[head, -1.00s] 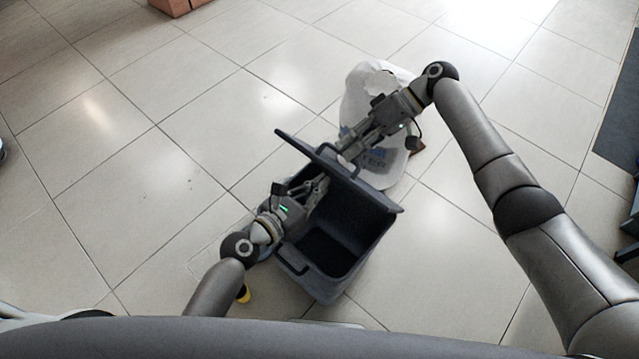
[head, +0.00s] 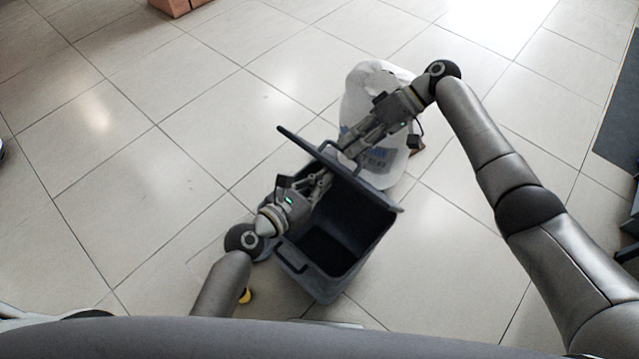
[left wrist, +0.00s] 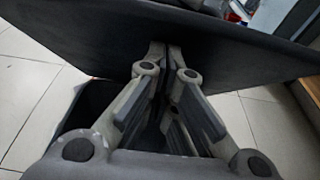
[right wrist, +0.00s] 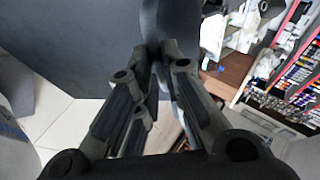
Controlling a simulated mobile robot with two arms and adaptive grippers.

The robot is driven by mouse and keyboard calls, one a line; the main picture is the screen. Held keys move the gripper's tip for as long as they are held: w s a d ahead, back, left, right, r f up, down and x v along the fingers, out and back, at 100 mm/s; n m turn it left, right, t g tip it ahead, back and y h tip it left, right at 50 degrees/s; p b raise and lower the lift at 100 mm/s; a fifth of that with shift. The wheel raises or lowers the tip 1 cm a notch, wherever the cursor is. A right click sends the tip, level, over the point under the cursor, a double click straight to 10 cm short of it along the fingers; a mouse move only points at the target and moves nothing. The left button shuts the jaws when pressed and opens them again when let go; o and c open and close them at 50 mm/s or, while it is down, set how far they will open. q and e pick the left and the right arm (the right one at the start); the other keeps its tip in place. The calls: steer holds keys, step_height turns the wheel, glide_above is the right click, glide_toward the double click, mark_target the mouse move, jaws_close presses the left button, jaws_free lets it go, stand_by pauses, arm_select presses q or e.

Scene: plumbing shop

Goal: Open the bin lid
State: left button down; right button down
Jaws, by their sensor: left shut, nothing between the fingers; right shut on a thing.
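The dark grey bin (head: 312,278) stands on the floor in the head view, its mouth partly uncovered and its inside visible. Its lid (head: 372,191) is raised and tilted up at the far side. My left gripper (head: 326,176) is shut and empty, at the lid's underside; in the left wrist view its fingertips (left wrist: 166,50) meet the lid (left wrist: 85,32). My right gripper (head: 345,153) is on the lid's far side, shut on the lid's edge; in the right wrist view its fingertips (right wrist: 167,45) are at the lid (right wrist: 95,30). The exact contact is hidden.
A white sack (head: 366,88) stands just behind the bin, close to my right gripper. A small yellow object (head: 245,296) lies near my left forearm. A cardboard box (head: 178,5) is at the top left. The tiled floor to the left is clear.

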steer(key=c, duration=1.6)
jaws_free()
steer(key=shift+s+a+f, duration=0.2)
steer(key=shift+s+f, duration=0.1)
steer(key=shift+s, duration=0.15)
arm_select(q)
steer(key=shift+w+d+r, duration=0.15)
steer(key=shift+d+r, duration=0.05)
steer(key=shift+r, duration=0.05)
arm_select(e)
steer(key=shift+o, duration=0.4)
steer(key=shift+w, duration=0.15)
steer(key=shift+r, duration=0.1)
